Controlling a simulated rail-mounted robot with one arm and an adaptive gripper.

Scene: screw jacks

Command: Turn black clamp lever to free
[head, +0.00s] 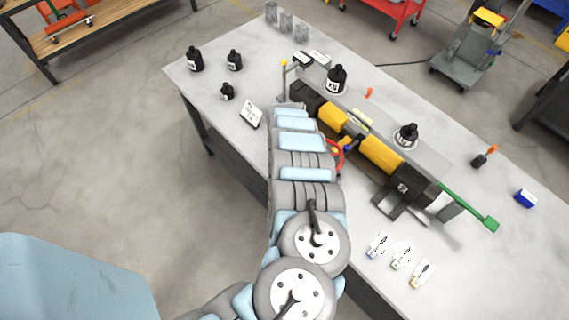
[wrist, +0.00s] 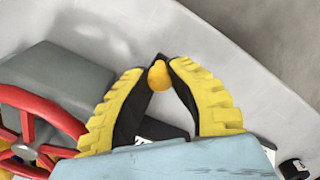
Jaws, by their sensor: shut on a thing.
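My gripper (wrist: 160,72) has yellow ribbed fingers with black pads, which converge in the wrist view. A yellow ball knob (wrist: 159,76) sits between the fingertips, and the fingers are shut on it. A black bar (wrist: 165,130) shows between the fingers, partly hidden; I cannot tell whether the knob is joined to it or if it is the clamp lever. A red handwheel (wrist: 38,130) is at the left in the wrist view; in the head view it (head: 338,156) is beside the yellow jack body (head: 380,156). My arm hides my gripper in the head view.
A grey block (wrist: 65,78) stands beside the fingers. Black bottles (head: 195,59) and a white card (head: 250,114) stand on the bench. A post with a yellow ball (head: 284,63) stands behind. A green handle (head: 468,207) sticks out right. The bench edge lies close by.

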